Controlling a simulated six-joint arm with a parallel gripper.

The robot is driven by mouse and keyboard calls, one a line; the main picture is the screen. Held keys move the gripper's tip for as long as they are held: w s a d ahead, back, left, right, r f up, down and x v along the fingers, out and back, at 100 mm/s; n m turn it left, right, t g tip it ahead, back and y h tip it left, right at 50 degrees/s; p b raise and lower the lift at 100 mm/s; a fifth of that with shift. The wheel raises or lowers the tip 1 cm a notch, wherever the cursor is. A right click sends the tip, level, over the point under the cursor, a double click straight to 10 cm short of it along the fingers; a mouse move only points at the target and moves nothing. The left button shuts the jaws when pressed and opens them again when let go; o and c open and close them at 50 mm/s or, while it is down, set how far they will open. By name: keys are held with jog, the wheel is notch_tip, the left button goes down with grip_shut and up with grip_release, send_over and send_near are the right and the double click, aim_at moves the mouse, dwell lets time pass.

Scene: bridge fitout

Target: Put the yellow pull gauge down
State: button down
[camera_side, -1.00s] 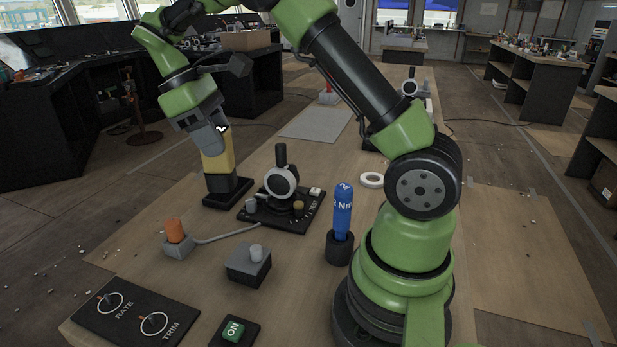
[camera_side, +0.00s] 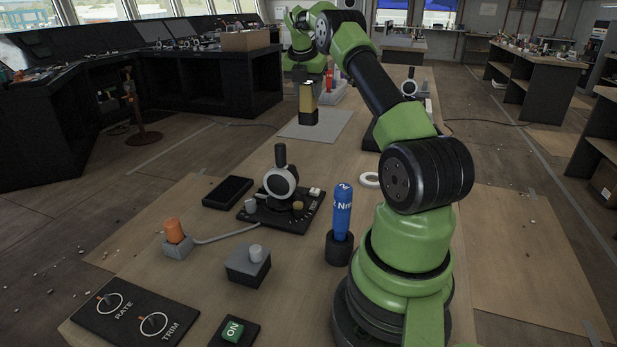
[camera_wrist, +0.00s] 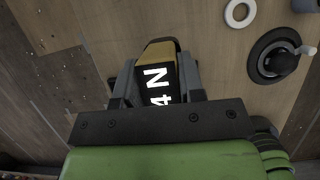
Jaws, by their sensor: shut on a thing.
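The yellow pull gauge (camera_side: 306,98) is upright in my gripper (camera_side: 304,82), its dark lower end over the grey mat (camera_side: 328,128) at the far part of the bench. I cannot tell whether it touches the mat. In the wrist view the yellow gauge (camera_wrist: 160,52) shows a black face marked "4 N" between the jaws of my gripper (camera_wrist: 158,72). The black holder (camera_side: 228,192) on the left of the bench is empty.
A black panel with a dial and lever (camera_side: 282,200), a blue torque driver (camera_side: 342,210) in a black cup and a white ring (camera_side: 369,180) stand nearer. A red-topped item (camera_side: 329,82) is behind the mat. Bare wood lies between mat and panel.

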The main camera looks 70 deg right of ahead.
notch_tip(320, 180, down, 16)
jog(key=shift+f, duration=0.1)
dwell(0.5)
jog(key=c, duration=0.7)
grip_release()
jog(key=shift+f, duration=0.1)
jog(key=shift+c, duration=0.2)
